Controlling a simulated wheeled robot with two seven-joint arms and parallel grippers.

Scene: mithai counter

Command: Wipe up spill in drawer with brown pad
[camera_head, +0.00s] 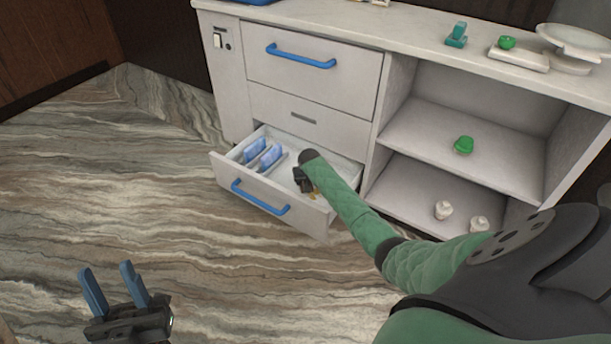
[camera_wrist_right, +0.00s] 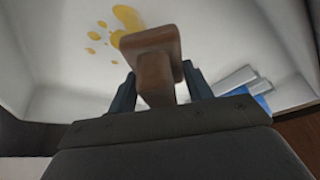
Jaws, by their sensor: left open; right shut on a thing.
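The open bottom drawer (camera_head: 314,217) of the white counter has a blue handle. My right arm reaches into its right part. My right gripper (camera_wrist_right: 160,88) is shut on the brown pad (camera_wrist_right: 152,42), held by its grip part in the right wrist view. A yellow spill (camera_wrist_right: 128,18) with several smaller drops lies on the drawer floor, partly behind the pad. I cannot tell whether the pad touches the floor. My left gripper (camera_head: 112,279) is open and empty, low at the left, away from the counter.
Blue packets (camera_head: 262,155) stand between dividers in the left part of the drawer. Open shelves at right hold a green object (camera_head: 463,145) and white jars (camera_head: 443,210). A scale (camera_head: 577,45) stands on the counter top. The marbled floor at left is clear.

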